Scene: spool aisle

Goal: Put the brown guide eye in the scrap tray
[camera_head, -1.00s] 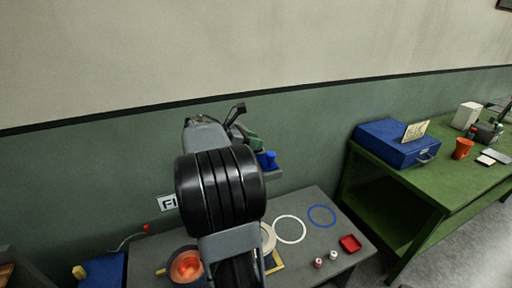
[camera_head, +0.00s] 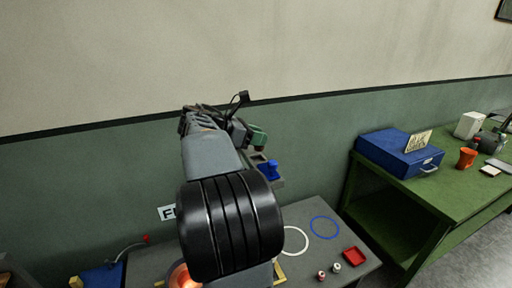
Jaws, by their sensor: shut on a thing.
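My arm rises through the middle of the picture and points away from me. At its far end is my gripper (camera_head: 204,117), seen only in part from behind. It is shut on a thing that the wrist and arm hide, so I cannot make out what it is. I do not see a brown guide eye anywhere. A small red tray (camera_head: 354,257) lies at the right end of the grey bench; I cannot tell whether it is the scrap tray.
A green table (camera_head: 448,185) at right carries a blue box (camera_head: 394,154) and an orange cup (camera_head: 467,158).

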